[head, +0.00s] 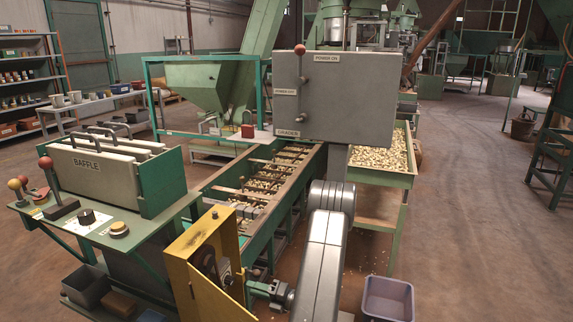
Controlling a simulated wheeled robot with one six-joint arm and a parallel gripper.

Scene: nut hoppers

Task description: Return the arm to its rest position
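My arm's grey links rise from the bottom centre and bend down to the left. My gripper (236,282) is at the end of the wrist, low in the picture, at the open side of a yellow box (212,240). The fingers are small and dark against the box's interior. I cannot tell whether they touch anything inside or whether they are open. A dark round part (208,264) shows inside the box. The box's yellow door (212,298) stands open toward the front.
A green bench with a BAFFLE rack (105,172), levers and knobs stands at left. A grey GRADER panel (338,95) hangs behind my arm. A trough of nuts (262,185) and a nut tray (380,158) lie beyond.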

